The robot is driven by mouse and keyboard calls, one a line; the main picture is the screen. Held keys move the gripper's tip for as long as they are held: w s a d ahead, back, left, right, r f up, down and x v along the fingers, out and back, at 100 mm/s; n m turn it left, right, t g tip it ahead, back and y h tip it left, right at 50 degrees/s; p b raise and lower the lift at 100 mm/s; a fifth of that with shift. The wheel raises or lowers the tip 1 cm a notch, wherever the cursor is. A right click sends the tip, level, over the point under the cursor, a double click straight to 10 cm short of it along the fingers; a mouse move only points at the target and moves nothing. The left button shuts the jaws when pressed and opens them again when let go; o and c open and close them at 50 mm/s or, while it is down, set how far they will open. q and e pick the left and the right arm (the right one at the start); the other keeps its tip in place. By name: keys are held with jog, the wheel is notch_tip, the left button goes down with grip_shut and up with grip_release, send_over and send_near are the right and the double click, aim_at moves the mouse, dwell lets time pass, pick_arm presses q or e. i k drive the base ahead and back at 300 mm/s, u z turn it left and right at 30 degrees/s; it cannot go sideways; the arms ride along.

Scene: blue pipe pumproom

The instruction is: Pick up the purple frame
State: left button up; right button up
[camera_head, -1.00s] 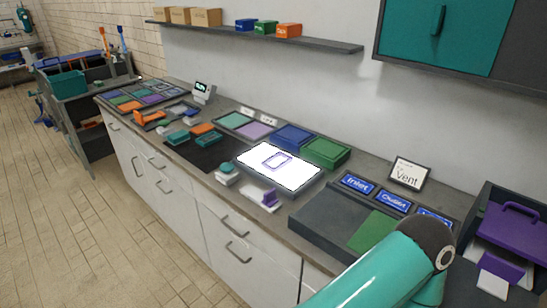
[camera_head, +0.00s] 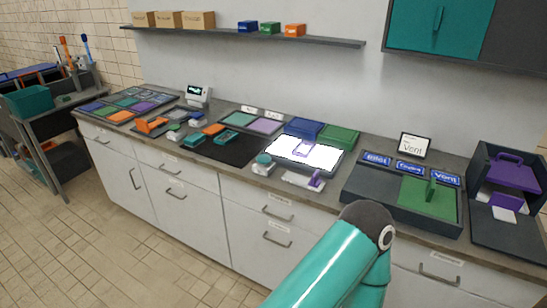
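The purple frame (camera_head: 303,149) is a small, thin rectangular outline. It lies on the bright white lit panel (camera_head: 322,157) on the counter, near the panel's middle. Neither gripper is in view. Only a teal link and dark joint of one of my arms show at the bottom centre, in front of the counter.
A white block with a purple upright piece (camera_head: 316,182) stands just in front of the panel. Blue (camera_head: 303,128) and green (camera_head: 340,136) boxes sit behind it. A dark tray (camera_head: 375,190) with a green handled plate (camera_head: 428,197) is to the right.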

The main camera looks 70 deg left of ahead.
aim_at(304, 148)
jog(key=u, duration=0.1)
jog(key=k, duration=0.45)
jog(key=z, duration=0.5)
jog(key=i, duration=0.15)
jog(key=u, duration=2.8)
jog(key=k, duration=0.6)
jog(key=u, duration=0.25)
jog(key=i, duration=1.35)
jog(key=z, duration=0.3)
